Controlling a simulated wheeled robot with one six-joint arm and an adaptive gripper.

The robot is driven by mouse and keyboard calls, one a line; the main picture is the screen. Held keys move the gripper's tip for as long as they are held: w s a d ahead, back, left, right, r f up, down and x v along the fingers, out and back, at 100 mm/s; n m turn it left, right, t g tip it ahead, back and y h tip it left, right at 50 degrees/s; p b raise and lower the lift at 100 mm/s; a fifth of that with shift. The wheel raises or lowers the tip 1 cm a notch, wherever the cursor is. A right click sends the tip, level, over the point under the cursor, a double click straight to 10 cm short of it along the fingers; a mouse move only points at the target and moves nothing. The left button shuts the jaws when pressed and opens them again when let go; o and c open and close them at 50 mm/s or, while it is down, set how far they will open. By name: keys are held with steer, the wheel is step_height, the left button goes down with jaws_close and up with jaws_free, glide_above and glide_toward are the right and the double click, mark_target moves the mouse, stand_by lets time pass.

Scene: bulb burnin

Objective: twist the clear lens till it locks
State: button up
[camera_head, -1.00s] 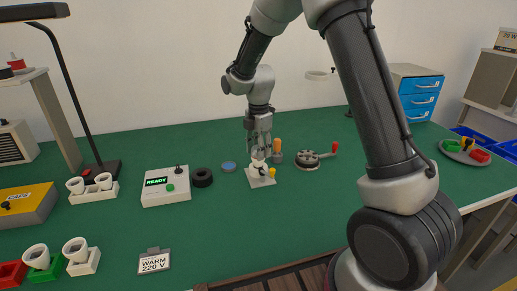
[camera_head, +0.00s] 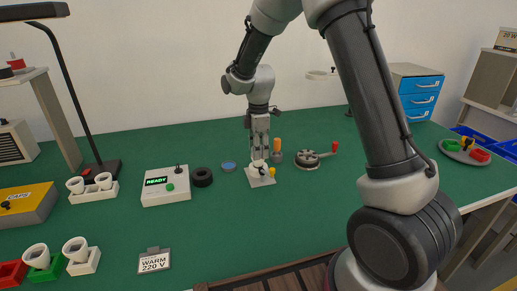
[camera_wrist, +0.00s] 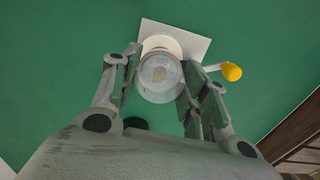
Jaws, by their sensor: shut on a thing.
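My gripper (camera_wrist: 158,80) points down over the base and is shut on the lens, one finger on each side. It also shows in the head view (camera_head: 260,150). A yellow-tipped lever (camera_wrist: 231,72) sticks out at the right of the holder. The seat under the lens is hidden.
A control box (camera_head: 166,186) showing READY stands to the left, with a black ring (camera_head: 202,177) and blue disc (camera_head: 229,167) nearer.

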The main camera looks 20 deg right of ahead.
steer(key=o, duration=1)
steer(key=shift+m, duration=0.3)
steer(key=shift+o, duration=0.2)
step_height(320, 180, up, 12)
